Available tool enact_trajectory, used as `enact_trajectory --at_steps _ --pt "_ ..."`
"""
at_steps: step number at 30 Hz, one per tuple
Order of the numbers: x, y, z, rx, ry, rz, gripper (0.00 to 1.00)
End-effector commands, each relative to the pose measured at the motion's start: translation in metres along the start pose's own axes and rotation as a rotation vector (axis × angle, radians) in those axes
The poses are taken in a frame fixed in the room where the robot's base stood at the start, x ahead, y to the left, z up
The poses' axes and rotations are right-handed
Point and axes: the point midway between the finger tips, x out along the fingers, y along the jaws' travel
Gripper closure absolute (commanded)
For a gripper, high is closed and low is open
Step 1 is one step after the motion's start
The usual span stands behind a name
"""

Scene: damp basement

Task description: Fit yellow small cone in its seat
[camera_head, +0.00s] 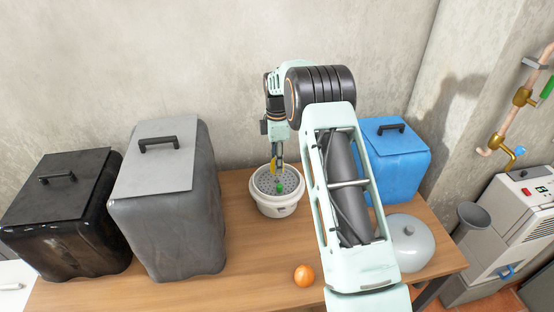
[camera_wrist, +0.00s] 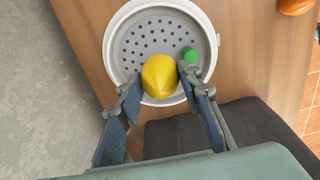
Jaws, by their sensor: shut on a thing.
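My gripper (camera_head: 277,162) is shut on a yellow rounded thing (camera_wrist: 160,76) that tapers like a lemon; its shape is not plainly a cone. In the wrist view the fingers (camera_wrist: 161,84) press on its two sides. The gripper hangs over a white round tub (camera_head: 281,209) with a grey perforated plate (camera_wrist: 135,52) inside. I cannot tell whether the yellow thing touches the plate. A small green thing (camera_wrist: 189,55) lies on the plate beside it. No cone-shaped seat is plain to see.
The wooden table (camera_head: 245,255) also holds a black bin (camera_head: 70,220), a tall grey bin (camera_head: 165,215), a blue bin (camera_head: 400,165), a pale domed thing (camera_head: 412,250) and an orange fruit (camera_head: 304,275). The table is clear in front of the tub. A wall stands close behind.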

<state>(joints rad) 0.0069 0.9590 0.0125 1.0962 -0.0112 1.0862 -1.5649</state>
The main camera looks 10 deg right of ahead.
Motion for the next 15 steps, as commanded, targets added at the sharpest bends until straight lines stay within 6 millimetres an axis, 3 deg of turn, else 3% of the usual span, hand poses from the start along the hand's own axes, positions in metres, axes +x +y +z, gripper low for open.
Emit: enact_trajectory --at_steps 4,15 --pt "0.0142 -0.0002 -0.0003 0.0 0.001 -0.001 0.86" --pt "0.0148 -0.0001 -0.0003 -0.001 0.0 0.0 0.86"
